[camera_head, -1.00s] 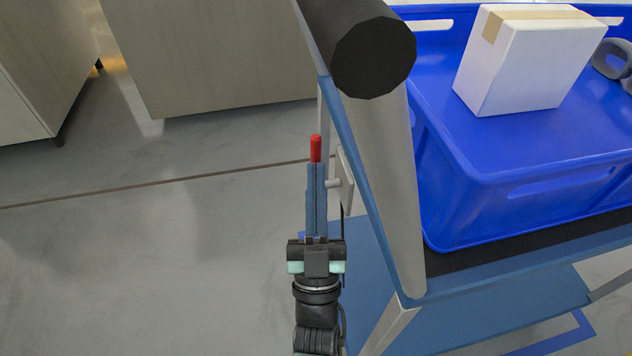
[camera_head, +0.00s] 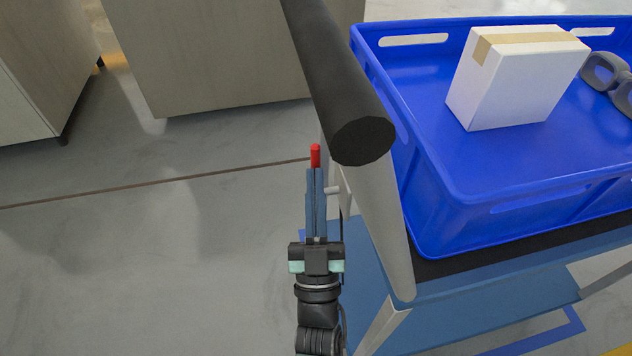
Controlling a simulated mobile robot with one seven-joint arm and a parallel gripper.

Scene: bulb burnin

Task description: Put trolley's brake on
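The trolley fills the right side, with a dark round push handle (camera_head: 362,140), a pale side post (camera_head: 386,225) and a blue lower deck (camera_head: 480,310). A red-tipped part (camera_head: 315,155), which looks like the brake lever, shows just beyond my fingertips, left of the handle. A short grey peg (camera_head: 332,190) sticks out beside my fingers. My gripper (camera_head: 315,172) points away from me, its two blue fingers close together with only a thin line between them. The red tip is in line with the fingers; whether they touch it I cannot tell. The part below it is hidden.
A blue crate (camera_head: 425,200) on the trolley holds a white taped box (camera_head: 515,75) and a grey object (camera_head: 608,75). Wooden cabinets (camera_head: 230,55) stand at the back left. The grey floor (camera_head: 150,260) at left is clear.

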